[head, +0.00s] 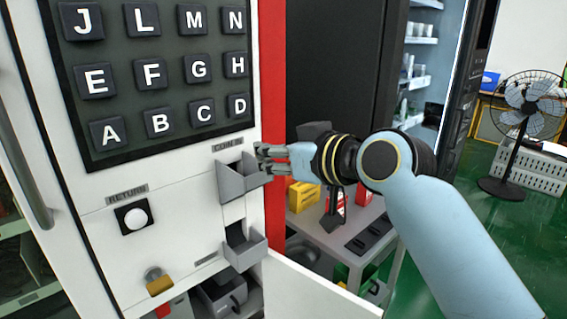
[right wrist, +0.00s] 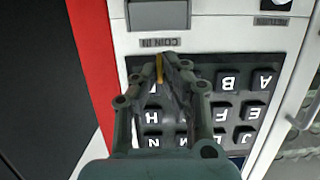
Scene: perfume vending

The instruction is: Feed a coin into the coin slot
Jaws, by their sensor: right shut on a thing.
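My right gripper (head: 266,160) is in front of the vending machine's coin-in area, beside the "COIN IN" label (head: 228,146) and the grey open coin holder (head: 238,178) below it. In the right wrist view its fingertips (right wrist: 168,72) are shut on a thin gold-brown coin (right wrist: 159,68), seen nearly edge-on. The coin is just by the "COIN IN" label (right wrist: 159,43), which appears upside down there; the grey coin holder (right wrist: 158,15) is beyond it. I cannot tell whether the coin touches the machine. The coin is not clear in the head view. My left gripper is not in view.
The black letter keypad (head: 160,75) is above the coin area. A return button (head: 134,217), a lower grey tray (head: 243,248) and an open white flap (head: 320,290) are below. A cart (head: 345,235) with boxes stands right of the machine's red edge.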

